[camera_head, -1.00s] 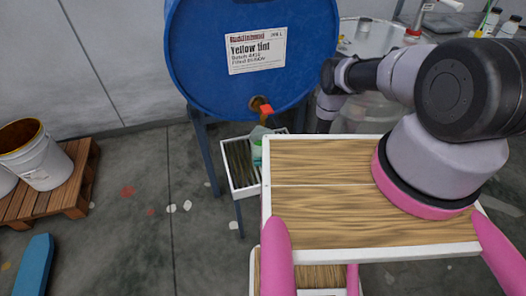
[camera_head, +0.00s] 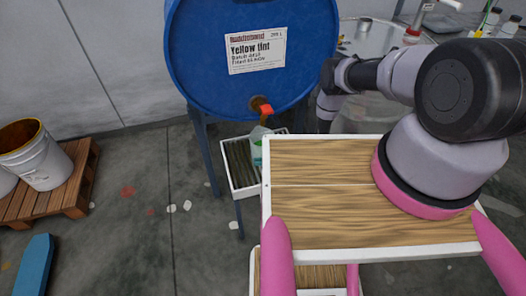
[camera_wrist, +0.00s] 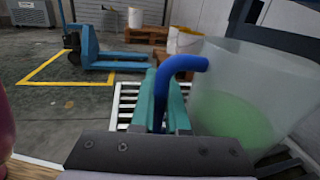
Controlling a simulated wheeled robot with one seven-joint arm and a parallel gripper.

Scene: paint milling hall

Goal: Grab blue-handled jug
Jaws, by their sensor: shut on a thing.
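The jug (camera_wrist: 240,105) is translucent, with green liquid in its lower part and a blue handle (camera_wrist: 178,70). It fills the right of the wrist view and looks roughly upright. My gripper (camera_wrist: 163,100) has teal fingers, shut on the blue handle from both sides. In the head view only a small pale green part of the jug (camera_head: 257,147) shows, below the drum's red tap. My gripper is hidden there behind my own body and arm.
A blue drum (camera_head: 215,85) labelled Yellow tint lies on a blue stand, its red tap (camera_head: 265,109) above a slatted tray (camera_head: 242,180). A pallet (camera_head: 75,190) with white buckets stands at left. A blue pallet truck (camera_wrist: 105,52) is in the wrist view. A glassware table is at back right.

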